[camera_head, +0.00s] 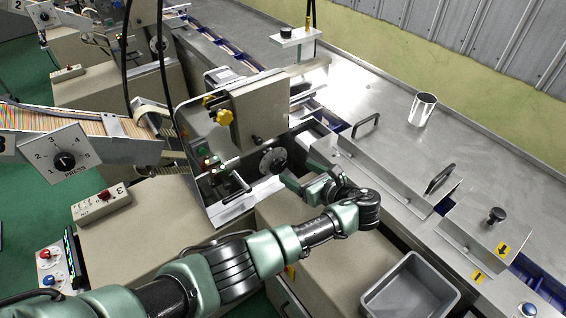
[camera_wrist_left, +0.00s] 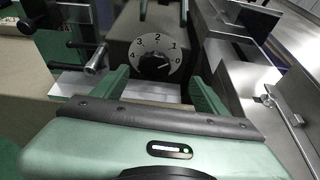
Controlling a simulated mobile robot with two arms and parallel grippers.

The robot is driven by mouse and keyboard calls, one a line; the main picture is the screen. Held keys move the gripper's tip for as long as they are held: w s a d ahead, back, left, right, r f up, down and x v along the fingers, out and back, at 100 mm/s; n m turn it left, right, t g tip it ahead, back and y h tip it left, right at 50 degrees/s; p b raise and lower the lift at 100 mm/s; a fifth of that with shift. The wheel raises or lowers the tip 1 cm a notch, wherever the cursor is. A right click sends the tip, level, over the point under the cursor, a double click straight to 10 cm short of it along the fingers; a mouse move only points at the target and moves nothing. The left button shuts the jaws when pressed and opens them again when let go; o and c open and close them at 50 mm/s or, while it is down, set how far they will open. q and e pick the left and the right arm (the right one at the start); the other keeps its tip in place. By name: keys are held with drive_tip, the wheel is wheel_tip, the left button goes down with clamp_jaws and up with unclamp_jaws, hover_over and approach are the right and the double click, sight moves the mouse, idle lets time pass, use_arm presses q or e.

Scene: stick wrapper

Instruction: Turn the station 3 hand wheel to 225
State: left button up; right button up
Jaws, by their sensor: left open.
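A round grey dial (camera_head: 272,160) with a dark hub sits on the front of the beige machine housing. In the left wrist view the dial (camera_wrist_left: 152,58) carries the figures 0 to 4 around a black knob (camera_wrist_left: 153,66). A light mark on the knob points right, near the 0. My left gripper (camera_head: 299,172) is open and empty in front of the dial. In the left wrist view its fingers (camera_wrist_left: 157,86) stand apart, one on each side below the dial, and appear short of the knob. My right gripper is not in view.
A crank lever (camera_head: 238,182) sticks out left of the dial. A box marked 3 (camera_head: 102,204) with a red knob and a PRESS dial (camera_head: 62,158) lie further left. A grey bin (camera_head: 410,288) stands at lower right. A metal cup (camera_head: 422,109) stands on the steel top.

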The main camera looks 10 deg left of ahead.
sight(280, 167)
use_arm(q)
drive_tip(key=shift+s+a+f+g, duration=0.15)
drive_tip(key=shift+s+f+g, duration=0.1)
drive_tip(key=shift+g, duration=0.05)
drive_tip(key=x, duration=0.7)
drive_tip(key=shift+w+a+f, duration=0.15)
drive_tip(key=shift+w+a, duration=0.05)
drive_tip(key=shift+w, duration=0.05)
drive_tip(key=c, duration=1.4)
drive_tip(key=shift+o, duration=0.2)
